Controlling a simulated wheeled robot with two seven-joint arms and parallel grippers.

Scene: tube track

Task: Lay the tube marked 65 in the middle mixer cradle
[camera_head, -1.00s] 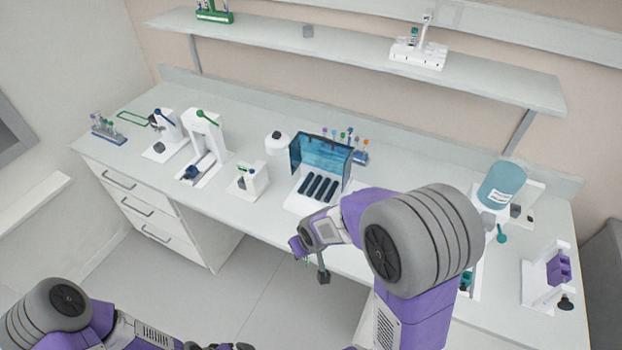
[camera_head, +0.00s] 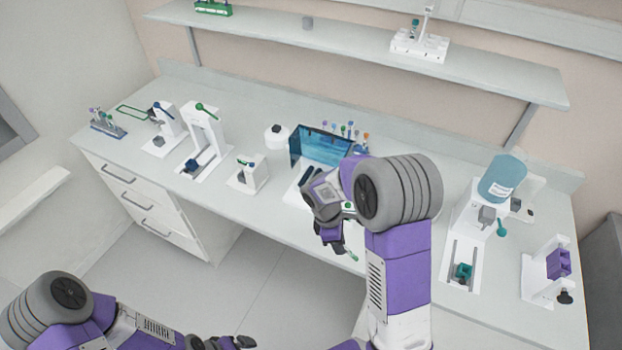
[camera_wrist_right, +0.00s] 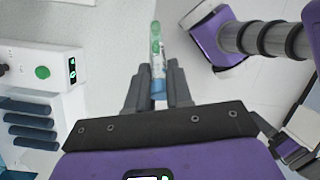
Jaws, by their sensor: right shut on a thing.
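My right gripper (camera_head: 340,248) is shut on a tube. In the right wrist view the tube (camera_wrist_right: 157,62) stands between the fingertips (camera_wrist_right: 156,88), with a pale body, green marks and a blue band. Its number cannot be read. In the head view only the tube's green end (camera_head: 352,256) shows, beyond the fingers. The mixer (camera_head: 320,146), with a raised clear blue lid, is partly hidden behind my right arm. Its dark blue cradles (camera_wrist_right: 30,120) show at left in the wrist view, apart from the tube. My left gripper (camera_head: 236,342) is at the bottom edge, its jaws unclear.
Several capped tubes (camera_head: 350,130) stand behind the mixer. A small white device (camera_head: 248,176) and a taller one (camera_head: 203,140) stand to its left. A blue bottle (camera_head: 503,178) and a white stand with a purple block (camera_head: 550,270) are at right. The counter's front edge lies below the gripper.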

